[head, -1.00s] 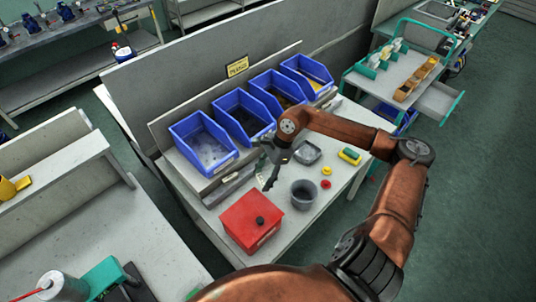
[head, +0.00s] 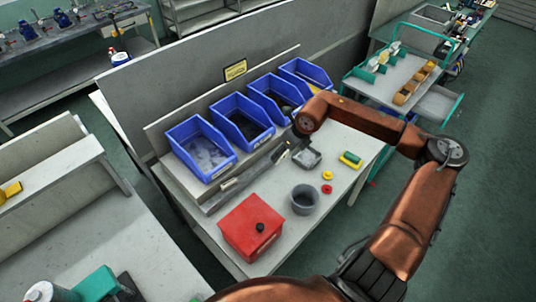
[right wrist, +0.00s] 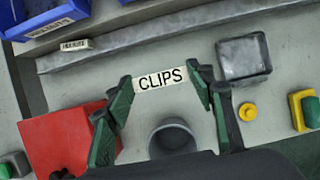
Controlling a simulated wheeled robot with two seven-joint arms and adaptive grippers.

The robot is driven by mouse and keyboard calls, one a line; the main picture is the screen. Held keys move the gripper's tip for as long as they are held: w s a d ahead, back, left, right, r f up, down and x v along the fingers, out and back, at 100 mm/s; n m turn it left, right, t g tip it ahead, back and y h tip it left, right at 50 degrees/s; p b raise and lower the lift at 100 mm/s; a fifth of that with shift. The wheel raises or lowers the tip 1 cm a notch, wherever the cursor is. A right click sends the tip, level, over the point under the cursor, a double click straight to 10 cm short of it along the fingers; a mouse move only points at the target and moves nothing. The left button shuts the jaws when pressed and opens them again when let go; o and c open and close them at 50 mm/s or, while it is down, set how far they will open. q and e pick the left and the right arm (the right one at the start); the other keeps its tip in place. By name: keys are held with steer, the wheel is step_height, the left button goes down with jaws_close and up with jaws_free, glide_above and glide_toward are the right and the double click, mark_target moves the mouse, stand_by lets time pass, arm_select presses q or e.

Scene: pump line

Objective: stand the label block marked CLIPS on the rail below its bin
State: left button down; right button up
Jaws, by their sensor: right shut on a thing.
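The white label block marked CLIPS (right wrist: 160,78) is between the fingertips of my right gripper (right wrist: 162,80) in the right wrist view, its lettering readable. My right gripper is shut on it, one finger at each end. In the head view this gripper (head: 287,154) is over the bench, in front of the blue bins; the block is hard to make out there. The grey rail (right wrist: 150,45) runs below the bins, apart from the block in the picture. Another label block (right wrist: 76,44) stands on it below a bin (right wrist: 50,18). My left gripper is not in view.
A red box (head: 250,228), a grey cup (head: 304,199), a grey dish (head: 307,158), yellow and red rings and a green-yellow piece (head: 350,160) stand on the bench. Several blue bins (head: 201,148) line its back.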

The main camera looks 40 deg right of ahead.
steer(key=w+d+f, duration=0.1)
steer(key=w+f, duration=0.2)
steer(key=w+d+f, duration=0.1)
steer(key=w+f, duration=0.1)
steer(key=w, duration=0.2)
steer(key=w+f+b, duration=0.1)
steer(key=w+f, duration=0.2)
steer(key=w, duration=0.1)
steer(key=shift+w+d+f, duration=0.15)
steer(key=shift+d+f, duration=0.2)
steer(key=shift+d, duration=0.05)
steer(key=shift+w+f, duration=0.2)
steer(key=shift+f, duration=0.1)
step_height(320, 180, down, 3)
steer(key=shift+r, duration=0.1)
steer(key=o, duration=0.6)
steer(key=shift+f, duration=0.2)
steer(key=o, duration=0.4)
